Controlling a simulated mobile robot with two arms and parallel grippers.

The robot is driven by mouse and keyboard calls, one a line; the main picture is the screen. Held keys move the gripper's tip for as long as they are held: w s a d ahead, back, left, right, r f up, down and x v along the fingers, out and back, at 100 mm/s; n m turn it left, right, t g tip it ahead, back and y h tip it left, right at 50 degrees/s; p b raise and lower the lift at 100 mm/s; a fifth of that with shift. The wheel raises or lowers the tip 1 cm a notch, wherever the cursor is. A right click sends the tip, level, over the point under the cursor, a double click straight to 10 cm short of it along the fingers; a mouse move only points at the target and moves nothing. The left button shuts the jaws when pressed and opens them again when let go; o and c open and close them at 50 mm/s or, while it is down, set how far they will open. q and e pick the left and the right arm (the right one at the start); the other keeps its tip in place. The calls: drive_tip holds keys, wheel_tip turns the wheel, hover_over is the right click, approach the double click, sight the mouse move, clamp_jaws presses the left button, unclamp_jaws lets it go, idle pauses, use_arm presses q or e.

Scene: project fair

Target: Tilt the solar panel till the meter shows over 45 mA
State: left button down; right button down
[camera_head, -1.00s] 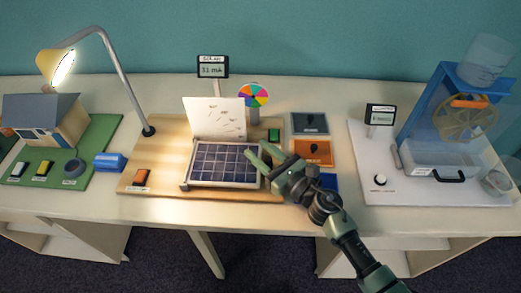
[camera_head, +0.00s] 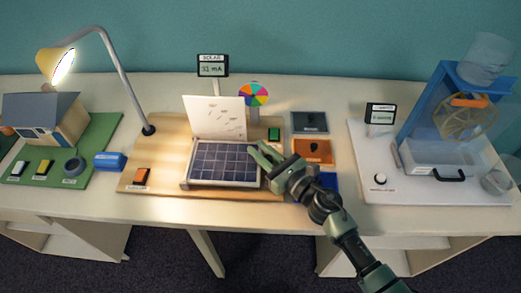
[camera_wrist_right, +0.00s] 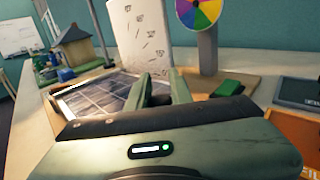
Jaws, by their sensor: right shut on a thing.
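The solar panel (camera_head: 224,162), dark blue cells in a pale frame, lies on a wooden board under the lit lamp, at a shallow tilt. My right gripper (camera_head: 264,155) is shut on the panel's right edge; the panel also shows in the right wrist view (camera_wrist_right: 98,94), left of the fingers (camera_wrist_right: 158,90). The exact contact is partly hidden by the fingers. The solar meter (camera_head: 212,69) behind the board appears to read 32 mA. My left gripper is not in view.

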idle(0.8)
drive_tip(key=shift+n+g+h, duration=0.5)
drive_tip(key=shift+n+h, duration=0.2)
drive_tip(key=shift+n, duration=0.1)
drive_tip(key=r+p, duration=0.2)
drive_tip(key=p, duration=0.3)
drive_tip(key=a+r+p, duration=0.1)
drive_tip(key=r+p, duration=0.1)
drive_tip(key=p, duration=0.2)
drive_tip(key=shift+r+p, duration=0.25)
drive_tip(key=shift+p, duration=0.1)
drive_tip(key=shift+a+p, duration=0.1)
drive_tip(key=shift+p, duration=0.2)
drive_tip(key=shift+f, duration=0.1)
drive_tip(key=c, duration=1.3)
unclamp_jaws()
